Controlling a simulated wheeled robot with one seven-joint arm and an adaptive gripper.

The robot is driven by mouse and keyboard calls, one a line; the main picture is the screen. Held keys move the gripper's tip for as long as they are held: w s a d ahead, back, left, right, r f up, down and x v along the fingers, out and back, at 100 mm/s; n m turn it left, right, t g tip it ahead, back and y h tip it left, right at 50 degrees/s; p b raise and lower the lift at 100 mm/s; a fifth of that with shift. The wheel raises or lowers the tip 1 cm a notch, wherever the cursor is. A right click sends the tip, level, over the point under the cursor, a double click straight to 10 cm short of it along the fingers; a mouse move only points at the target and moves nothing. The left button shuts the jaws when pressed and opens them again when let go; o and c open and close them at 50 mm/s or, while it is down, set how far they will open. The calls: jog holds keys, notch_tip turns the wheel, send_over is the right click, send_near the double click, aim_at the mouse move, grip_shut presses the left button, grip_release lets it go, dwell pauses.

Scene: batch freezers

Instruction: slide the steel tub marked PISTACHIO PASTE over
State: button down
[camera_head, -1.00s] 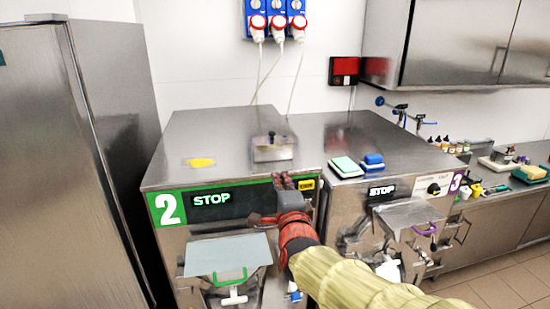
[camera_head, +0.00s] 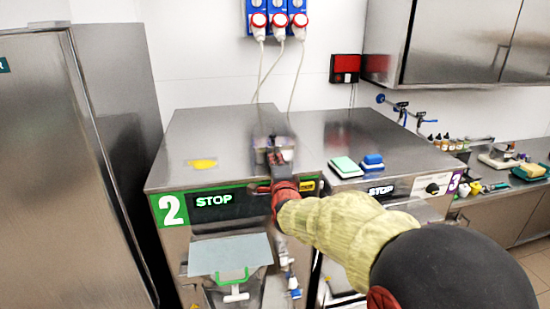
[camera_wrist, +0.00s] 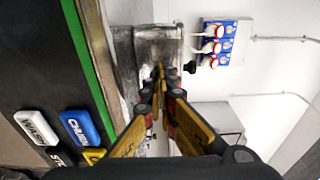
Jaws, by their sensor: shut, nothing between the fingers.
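A small steel tub (camera_head: 260,147) stands on the steel top of machine 2 (camera_head: 225,135), near its right side. Its marking cannot be read. In the wrist view the tub (camera_wrist: 158,42) is straight ahead of the fingertips, with a black knob close by on the right. My gripper (camera_head: 277,158) reaches over the front edge of the machine and hides part of the tub in the head view. In the wrist view my gripper (camera_wrist: 161,72) is shut and empty, its tips at or very near the tub. I cannot tell whether they touch.
A yellow item (camera_head: 203,164) lies left of the tub. A green-and-white sponge (camera_head: 345,166) and a blue item (camera_head: 373,161) lie on the machine to the right. The front panel has buttons (camera_wrist: 78,128). The top behind and left of the tub is clear.

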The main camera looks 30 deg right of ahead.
aim_at(274, 153)
jog(key=shift+w, duration=0.1)
dwell(0.3)
jog(key=b+x, duration=0.3)
jog(key=shift+w+d+f, duration=0.15)
jog(key=shift+w+f, duration=0.1)
jog(key=shift+w+r, duration=0.2)
jog(key=shift+r, duration=0.1)
